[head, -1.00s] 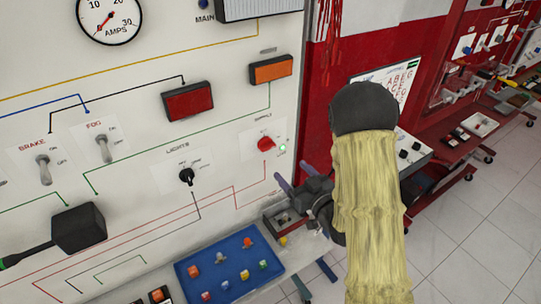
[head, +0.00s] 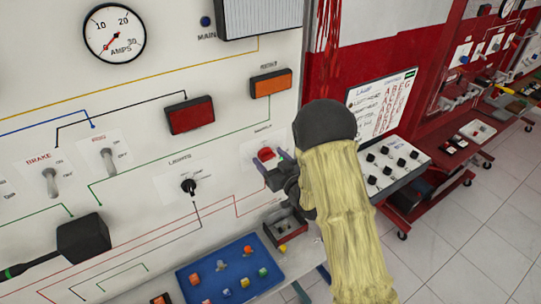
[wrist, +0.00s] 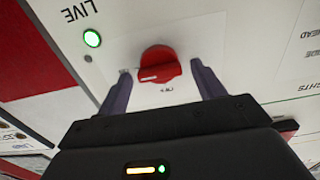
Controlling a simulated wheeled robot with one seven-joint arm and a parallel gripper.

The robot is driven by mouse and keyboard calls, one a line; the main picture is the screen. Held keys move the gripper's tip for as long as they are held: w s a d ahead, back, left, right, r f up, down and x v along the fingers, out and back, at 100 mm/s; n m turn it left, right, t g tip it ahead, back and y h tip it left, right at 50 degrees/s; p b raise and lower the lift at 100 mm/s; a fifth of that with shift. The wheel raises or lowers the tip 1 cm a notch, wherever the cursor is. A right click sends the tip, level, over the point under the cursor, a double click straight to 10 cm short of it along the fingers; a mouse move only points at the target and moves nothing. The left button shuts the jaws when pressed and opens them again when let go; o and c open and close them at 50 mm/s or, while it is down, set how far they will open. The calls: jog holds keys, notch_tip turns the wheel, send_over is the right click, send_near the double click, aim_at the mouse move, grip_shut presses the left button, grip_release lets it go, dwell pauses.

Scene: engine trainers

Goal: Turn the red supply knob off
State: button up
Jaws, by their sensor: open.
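The red supply knob (head: 267,153) is on the white panel, right of the black lights knob (head: 189,186). In the wrist view the red knob (wrist: 159,65) shows between and just beyond my gripper's two fingers, with a white pointer mark on its face. A green lamp (wrist: 92,38) marked LIVE is lit beside it. My gripper (head: 272,168) is open around the knob's front in the head view, partly covering it; its fingers (wrist: 160,88) also show in the wrist view, with a gap on each side of the knob. I cannot tell whether they touch it.
A blue tray (head: 210,291) with several small coloured parts lies on the shelf below. The black block (head: 84,240) sticks out from the panel at left. A switch console (head: 392,165) stands at right.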

jog(key=shift+w+a, duration=0.15)
jog(key=shift+c, duration=0.5)
jog(key=c, duration=0.9)
